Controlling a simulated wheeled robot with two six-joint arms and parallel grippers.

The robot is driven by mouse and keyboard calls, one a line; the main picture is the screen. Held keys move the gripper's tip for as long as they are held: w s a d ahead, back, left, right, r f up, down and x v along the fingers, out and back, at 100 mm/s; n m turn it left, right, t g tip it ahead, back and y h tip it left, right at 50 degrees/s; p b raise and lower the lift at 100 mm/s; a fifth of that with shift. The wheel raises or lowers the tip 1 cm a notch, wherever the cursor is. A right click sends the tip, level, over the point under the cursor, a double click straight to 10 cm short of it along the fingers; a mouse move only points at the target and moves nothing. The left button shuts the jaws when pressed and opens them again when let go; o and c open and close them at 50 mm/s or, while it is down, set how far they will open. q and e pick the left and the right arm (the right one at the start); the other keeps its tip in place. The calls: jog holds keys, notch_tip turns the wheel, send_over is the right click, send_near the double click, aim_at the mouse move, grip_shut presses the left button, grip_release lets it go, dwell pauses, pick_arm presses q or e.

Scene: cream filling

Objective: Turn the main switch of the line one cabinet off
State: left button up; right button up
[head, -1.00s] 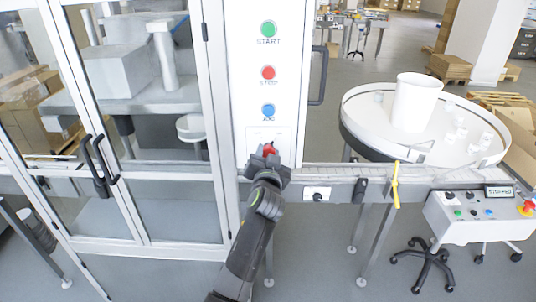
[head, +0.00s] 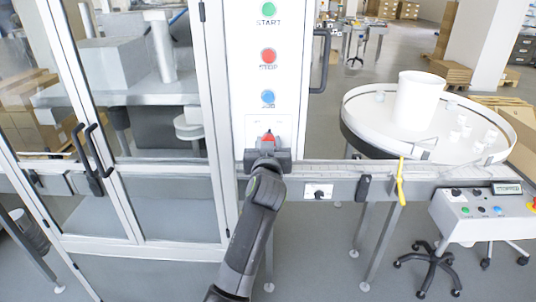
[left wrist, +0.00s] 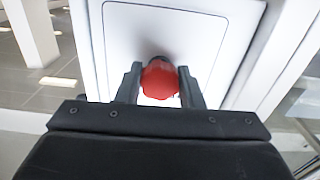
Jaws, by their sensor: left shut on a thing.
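The main switch is a red rotary knob (head: 268,138) on a pale square plate (head: 254,124) low on the white cabinet panel. In the left wrist view the red knob (left wrist: 160,80) sits between two dark fingers. My left gripper (head: 268,146) is at the knob, its fingers shut on it from either side. It also shows in the left wrist view (left wrist: 160,88). The knob's pointer and the plate's markings cannot be read. My right gripper is not in view.
Above the switch are green START (head: 268,10), red STOP (head: 268,56) and blue (head: 268,97) buttons. Glass doors with dark handles (head: 90,160) stand left. A conveyor (head: 340,185), yellow lever (head: 401,180), round table (head: 365,140) and wheeled control box (head: 480,212) stand right.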

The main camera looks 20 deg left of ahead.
pick_arm(q)
jog(key=n+b, duration=0.3)
jog(key=n, duration=0.1)
jog(key=shift+f+n, duration=0.15)
jog(key=shift+n, duration=0.15)
jog(key=shift+n+b, duration=1.25)
jog(key=shift+n, duration=0.65)
jog(key=shift+d+r, duration=0.1)
jog(key=shift+r, duration=0.1)
jog(key=o, duration=1)
